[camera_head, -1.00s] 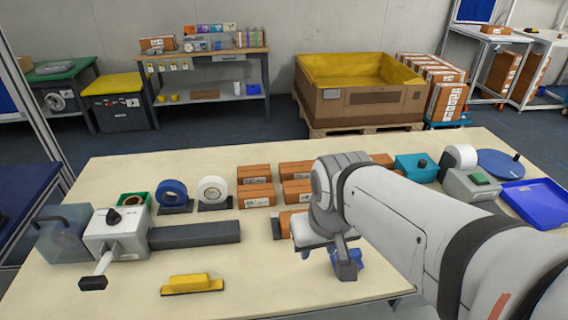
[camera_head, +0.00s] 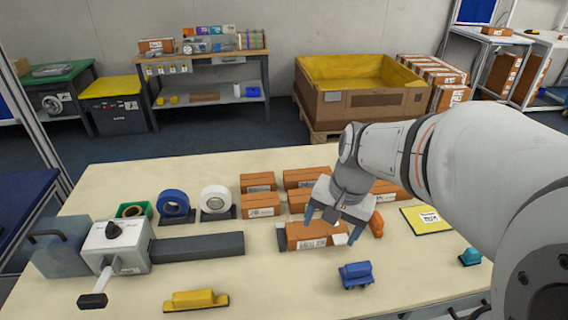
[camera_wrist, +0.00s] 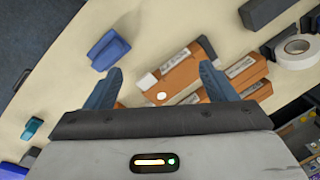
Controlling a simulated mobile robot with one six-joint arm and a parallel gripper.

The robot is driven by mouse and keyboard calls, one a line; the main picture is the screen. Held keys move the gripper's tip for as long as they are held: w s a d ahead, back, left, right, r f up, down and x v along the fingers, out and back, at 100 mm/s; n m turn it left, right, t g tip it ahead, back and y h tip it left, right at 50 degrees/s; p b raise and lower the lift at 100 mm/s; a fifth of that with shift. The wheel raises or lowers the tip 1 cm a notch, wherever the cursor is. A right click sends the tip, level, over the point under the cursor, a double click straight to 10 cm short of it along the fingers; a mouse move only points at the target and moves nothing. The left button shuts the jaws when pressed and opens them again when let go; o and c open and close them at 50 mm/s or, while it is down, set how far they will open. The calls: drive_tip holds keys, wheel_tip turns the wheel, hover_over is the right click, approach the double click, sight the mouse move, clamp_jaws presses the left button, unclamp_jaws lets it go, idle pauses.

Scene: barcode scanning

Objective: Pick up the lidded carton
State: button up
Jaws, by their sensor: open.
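An orange-brown carton (camera_head: 306,240) with a white label lies on the table, at the front of a group of similar cartons. I cannot tell its lid clearly. It also shows in the wrist view (camera_wrist: 181,76), between and beyond the finger tips. My gripper (camera_head: 332,226) is open and empty above this carton, its fingers pointing down. In the wrist view the two blue-grey fingers (camera_wrist: 161,70) stand wide apart. The gripper hides part of the cartons behind it.
More cartons (camera_head: 262,205) stand behind and to the left. A blue tool (camera_head: 355,275) lies in front, right of the carton. A yellow block (camera_head: 195,300) and a grey device (camera_head: 118,245) are at left. A yellow pad (camera_head: 426,219) lies at right. The front middle is clear.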

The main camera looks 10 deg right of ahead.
sight(312, 228)
drive_tip(key=shift+o, duration=0.3)
drive_tip(key=w+d+f+m+y, duration=0.1)
drive_tip(key=w+f+m, duration=0.1)
drive_tip(key=w+m, duration=0.1)
drive_tip(key=w+d+f+m+g+y, duration=0.1)
drive_tip(key=w+f+m, duration=0.1)
drive_tip(key=w+m, duration=0.2)
drive_tip(key=w+d+f+m+y, duration=0.1)
drive_tip(key=w+f+m, duration=0.1)
drive_tip(key=w+m, duration=0.2)
drive_tip(key=shift+f, duration=0.35)
drive_tip(key=shift+w+d+f, duration=0.1)
drive_tip(key=shift+w+f, duration=0.05)
drive_tip(key=shift+f, duration=0.05)
drive_tip(key=x, duration=0.7)
drive_tip(key=shift+w+a+f+p, duration=0.25)
drive_tip(key=shift+w+a+p, duration=0.05)
drive_tip(key=shift+a+p, duration=0.1)
drive_tip(key=shift+c, duration=0.2)
drive_tip(key=shift+d, duration=0.1)
drive_tip(key=c, duration=1)
